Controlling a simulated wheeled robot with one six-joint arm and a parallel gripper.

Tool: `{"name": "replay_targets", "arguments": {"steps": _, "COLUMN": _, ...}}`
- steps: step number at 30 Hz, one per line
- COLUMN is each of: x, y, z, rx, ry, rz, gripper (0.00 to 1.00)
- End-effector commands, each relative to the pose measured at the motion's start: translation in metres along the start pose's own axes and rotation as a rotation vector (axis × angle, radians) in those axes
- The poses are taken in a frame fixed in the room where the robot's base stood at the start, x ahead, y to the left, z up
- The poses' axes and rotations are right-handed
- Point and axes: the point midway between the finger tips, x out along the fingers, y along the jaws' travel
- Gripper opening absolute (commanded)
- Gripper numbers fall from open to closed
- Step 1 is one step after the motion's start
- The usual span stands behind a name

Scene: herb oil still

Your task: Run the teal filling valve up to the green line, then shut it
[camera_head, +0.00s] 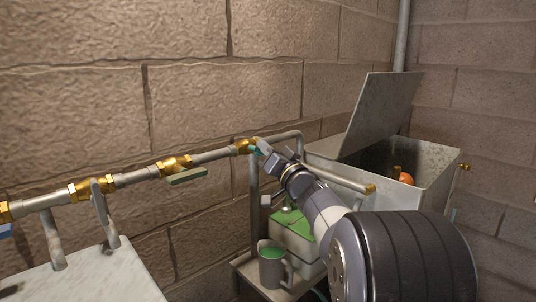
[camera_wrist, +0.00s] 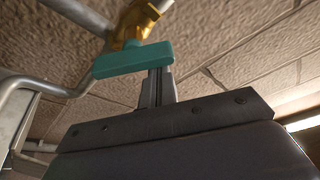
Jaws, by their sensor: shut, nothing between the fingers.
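The teal valve handle (camera_wrist: 133,60) lies crosswise below its brass body (camera_wrist: 138,20) in the wrist view. In the head view the brass body (camera_head: 245,146) sits on the pipe, and only a bit of the teal handle (camera_head: 256,149) shows beside my gripper. My gripper (camera_head: 264,148) is shut and empty. In the wrist view its fingers (camera_wrist: 159,84) stand right at the handle's underside; I cannot tell whether they touch. The open metal tank (camera_head: 435,158) is at the right, with an orange ball (camera_head: 405,179) inside. I cannot make out a green line.
Below my arm are a grey mug (camera_head: 272,270) with green inside and a green-topped box (camera_head: 300,246). A block wall (camera_head: 120,110) stands close behind the pipe.

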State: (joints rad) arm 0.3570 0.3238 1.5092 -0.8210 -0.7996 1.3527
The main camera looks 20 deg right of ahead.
Motion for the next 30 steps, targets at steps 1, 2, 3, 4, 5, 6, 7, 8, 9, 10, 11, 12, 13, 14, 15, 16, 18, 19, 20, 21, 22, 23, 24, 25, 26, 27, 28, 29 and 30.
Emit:
{"name": "replay_targets", "arguments": {"steps": 1, "x": -0.001, "y": 0.0013, "z": 0.0034, "rx": -0.037, "ry": -0.001, "rz": -0.012, "gripper": 0.0}}
{"name": "replay_targets", "arguments": {"steps": 2, "x": -0.0012, "y": 0.0008, "z": 0.0038, "rx": -0.059, "ry": 0.0, "rz": -0.02, "gripper": 0.0}}
{"name": "replay_targets", "arguments": {"steps": 3, "x": -0.0013, "y": 0.0003, "z": 0.0044, "rx": -0.088, "ry": -0.001, "rz": -0.031, "gripper": 0.0}}
{"name": "replay_targets", "arguments": {"steps": 4, "x": -0.0015, "y": 0.0001, "z": 0.0048, "rx": -0.109, "ry": -0.001, "rz": -0.037, "gripper": 0.0}}
{"name": "replay_targets", "arguments": {"steps": 5, "x": -0.0016, "y": -0.0003, "z": 0.0052, "rx": -0.129, "ry": -0.002, "rz": -0.044, "gripper": 0.0}}
{"name": "replay_targets", "arguments": {"steps": 6, "x": -0.0017, "y": -0.0008, "z": 0.0056, "rx": -0.153, "ry": -0.002, "rz": -0.054, "gripper": 0.0}}
{"name": "replay_targets", "arguments": {"steps": 7, "x": -0.0018, "y": -0.0009, "z": 0.0059, "rx": -0.171, "ry": -0.001, "rz": -0.059, "gripper": 0.0}}
{"name": "replay_targets", "arguments": {"steps": 8, "x": -0.0019, "y": -0.0009, "z": 0.0062, "rx": -0.187, "ry": -0.001, "rz": -0.064, "gripper": 0.0}}
{"name": "replay_targets", "arguments": {"steps": 9, "x": -0.002, "y": -0.0012, "z": 0.0065, "rx": -0.208, "ry": -0.001, "rz": -0.072, "gripper": 0.0}}
{"name": "replay_targets", "arguments": {"steps": 10, "x": -0.0021, "y": -0.0019, "z": 0.0067, "rx": -0.205, "ry": -0.001, "rz": -0.071, "gripper": 0.0}}
{"name": "replay_targets", "arguments": {"steps": 11, "x": -0.0022, "y": -0.0021, "z": 0.007, "rx": -0.204, "ry": -0.001, "rz": -0.071, "gripper": 0.0}}
{"name": "replay_targets", "arguments": {"steps": 12, "x": -0.0023, "y": -0.0023, "z": 0.0074, "rx": -0.203, "ry": -0.001, "rz": -0.07, "gripper": 0.0}}
{"name": "replay_targets", "arguments": {"steps": 13, "x": -0.0024, "y": -0.0025, "z": 0.0077, "rx": -0.202, "ry": -0.002, "rz": -0.07, "gripper": 0.0}}
{"name": "replay_targets", "arguments": {"steps": 14, "x": -0.0024, "y": -0.0026, "z": 0.0079, "rx": -0.202, "ry": -0.002, "rz": -0.07, "gripper": 0.0}}
{"name": "replay_targets", "arguments": {"steps": 15, "x": -0.0025, "y": -0.0027, "z": 0.0082, "rx": -0.202, "ry": -0.002, "rz": -0.07, "gripper": 0.0}}
{"name": "replay_targets", "arguments": {"steps": 16, "x": -0.0026, "y": -0.0028, "z": 0.0083, "rx": -0.201, "ry": -0.002, "rz": -0.07, "gripper": 0.0}}
{"name": "replay_targets", "arguments": {"steps": 18, "x": -0.0027, "y": -0.0029, "z": 0.0086, "rx": -0.201, "ry": -0.002, "rz": -0.07, "gripper": 0.0}}
{"name": "replay_targets", "arguments": {"steps": 19, "x": -0.0027, "y": -0.0029, "z": 0.0087, "rx": -0.201, "ry": -0.002, "rz": -0.07, "gripper": 0.0}}
{"name": "replay_targets", "arguments": {"steps": 20, "x": -0.0028, "y": -0.003, "z": 0.0088, "rx": -0.201, "ry": -0.002, "rz": -0.07, "gripper": 0.0}}
{"name": "replay_targets", "arguments": {"steps": 21, "x": -0.0028, "y": -0.003, "z": 0.0089, "rx": -0.2, "ry": -0.002, "rz": -0.07, "gripper": 0.0}}
{"name": "replay_targets", "arguments": {"steps": 22, "x": -0.0028, "y": -0.003, "z": 0.009, "rx": -0.2, "ry": -0.002, "rz": -0.07, "gripper": 0.0}}
{"name": "replay_targets", "arguments": {"steps": 23, "x": -0.0028, "y": -0.003, "z": 0.009, "rx": -0.2, "ry": -0.002, "rz": -0.069, "gripper": 0.0}}
{"name": "replay_targets", "arguments": {"steps": 24, "x": -0.0029, "y": -0.003, "z": 0.009, "rx": -0.2, "ry": -0.002, "rz": -0.069, "gripper": 0.0}}
{"name": "replay_targets", "arguments": {"steps": 25, "x": -0.0029, "y": -0.003, "z": 0.0091, "rx": -0.2, "ry": -0.002, "rz": -0.069, "gripper": 0.0}}
{"name": "replay_targets", "arguments": {"steps": 26, "x": -0.0029, "y": -0.003, "z": 0.0091, "rx": -0.2, "ry": -0.002, "rz": -0.069, "gripper": 0.0}}
{"name": "replay_targets", "arguments": {"steps": 27, "x": -0.0029, "y": -0.003, "z": 0.0091, "rx": -0.2, "ry": -0.002, "rz": -0.069, "gripper": 0.0}}
{"name": "replay_targets", "arguments": {"steps": 28, "x": -0.0029, "y": -0.003, "z": 0.0091, "rx": -0.199, "ry": -0.002, "rz": -0.069, "gripper": 0.0}}
{"name": "replay_targets", "arguments": {"steps": 29, "x": -0.0029, "y": -0.003, "z": 0.0091, "rx": -0.199, "ry": -0.002, "rz": -0.069, "gripper": 0.0}}
{"name": "replay_targets", "arguments": {"steps": 30, "x": -0.0029, "y": -0.003, "z": 0.0091, "rx": -0.199, "ry": -0.002, "rz": -0.069, "gripper": 0.0}}
